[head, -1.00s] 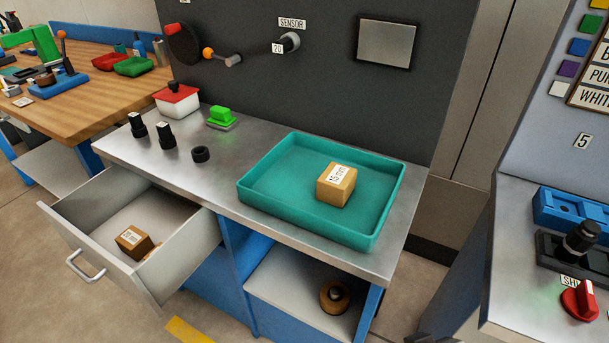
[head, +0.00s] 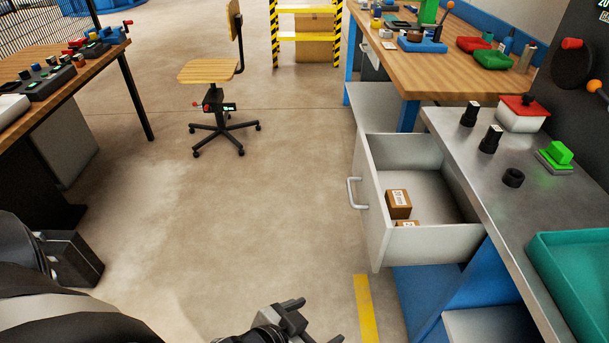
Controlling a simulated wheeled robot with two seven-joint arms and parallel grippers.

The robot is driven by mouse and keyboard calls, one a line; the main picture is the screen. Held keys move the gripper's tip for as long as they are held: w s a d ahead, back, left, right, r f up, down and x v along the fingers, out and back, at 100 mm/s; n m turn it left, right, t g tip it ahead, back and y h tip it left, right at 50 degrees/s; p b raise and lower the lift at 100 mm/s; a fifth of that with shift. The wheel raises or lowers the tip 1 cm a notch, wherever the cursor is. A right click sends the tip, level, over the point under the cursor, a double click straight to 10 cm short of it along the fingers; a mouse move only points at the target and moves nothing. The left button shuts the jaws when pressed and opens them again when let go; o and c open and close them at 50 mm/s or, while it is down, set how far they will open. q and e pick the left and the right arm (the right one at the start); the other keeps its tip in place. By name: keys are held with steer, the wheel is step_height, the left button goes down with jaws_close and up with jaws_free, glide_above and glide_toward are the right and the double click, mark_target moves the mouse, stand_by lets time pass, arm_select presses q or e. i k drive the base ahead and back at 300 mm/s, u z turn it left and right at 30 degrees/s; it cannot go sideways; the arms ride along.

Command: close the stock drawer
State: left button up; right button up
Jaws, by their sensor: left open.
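The stock drawer (head: 375,222) is a grey-white drawer pulled well out of the steel-topped bench, right of the middle of the head view. Its silver handle (head: 354,193) is on the front panel, facing left. Two small brown boxes lie inside; one labelled box (head: 398,204) shows clearly, and the other (head: 407,224) is partly hidden by the drawer wall. My left gripper (head: 322,318) is at the bottom edge, open and empty, below and left of the drawer and apart from it. My right gripper is out of view.
The steel bench top (head: 470,160) carries black knobs, a red-lidded box (head: 522,113), a green block (head: 555,155) and a teal tray (head: 580,255). A wooden chair (head: 210,72) stands farther back. The floor left of the drawer is clear, with a yellow stripe (head: 366,308).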

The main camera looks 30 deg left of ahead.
mark_target(451, 230)
steer(key=u, duration=0.3)
steer(key=k, duration=0.8)
steer(key=z, duration=1.55)
steer(key=k, duration=0.15)
steer(key=u, duration=2.15)
steer(key=i, duration=0.8)
steer(key=z, duration=0.6)
steer(key=i, duration=0.7)
steer(key=z, duration=0.85)
